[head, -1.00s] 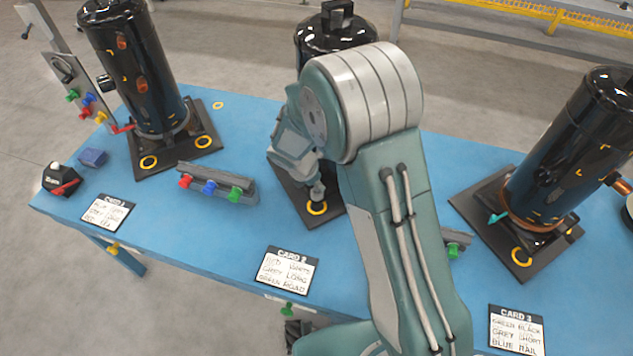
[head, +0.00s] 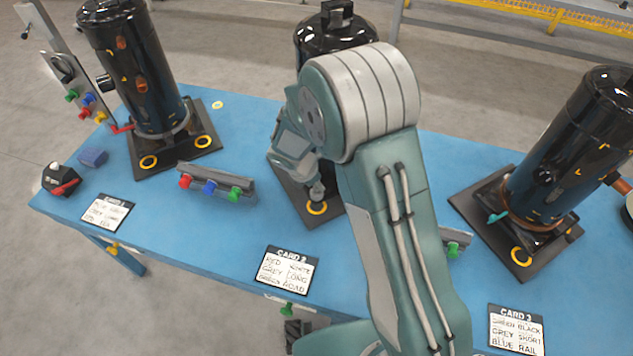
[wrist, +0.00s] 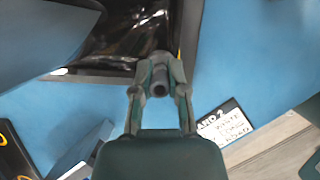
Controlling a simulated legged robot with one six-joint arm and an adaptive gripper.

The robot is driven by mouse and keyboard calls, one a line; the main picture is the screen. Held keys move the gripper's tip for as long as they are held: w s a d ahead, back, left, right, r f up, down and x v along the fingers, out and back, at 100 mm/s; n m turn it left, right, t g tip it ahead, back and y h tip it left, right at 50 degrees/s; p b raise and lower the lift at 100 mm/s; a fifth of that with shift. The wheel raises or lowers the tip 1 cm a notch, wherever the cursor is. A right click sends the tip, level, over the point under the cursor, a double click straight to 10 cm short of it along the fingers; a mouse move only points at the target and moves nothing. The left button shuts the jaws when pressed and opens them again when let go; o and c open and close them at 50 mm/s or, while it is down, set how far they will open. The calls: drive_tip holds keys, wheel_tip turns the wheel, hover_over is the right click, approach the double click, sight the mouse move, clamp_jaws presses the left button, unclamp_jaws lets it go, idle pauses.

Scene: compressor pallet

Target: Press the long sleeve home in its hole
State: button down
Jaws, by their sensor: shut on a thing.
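My gripper (wrist: 160,90) is shut on a short dark grey cylinder, apparently the long sleeve (wrist: 161,62), which shows between its fingertips in the wrist view. In the head view my gripper (head: 316,188) points down at the near corner of the middle compressor's dark base plate (head: 295,203). A yellow ring (head: 317,208) shows around the gripper's tip there. The hole itself is hidden, and I cannot tell how deep the sleeve sits. The middle black compressor (head: 335,30) stands behind my arm, which hides much of it.
Compressors stand at left (head: 135,70) and right (head: 570,150) on plates with yellow rings. A rack with red, blue and green pieces (head: 213,183) lies left of my gripper. Card 2 (head: 286,271) lies in front. The blue table (head: 190,235) is clear between them.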

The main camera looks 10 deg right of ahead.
drive_tip(key=shift+f, duration=0.65)
drive_tip(key=c, duration=0.6)
unclamp_jaws()
drive_tip(key=shift+r, duration=0.1)
drive_tip(key=v, duration=1.1)
drive_tip(key=shift+a+r, duration=0.2)
drive_tip(key=shift+r, duration=0.15)
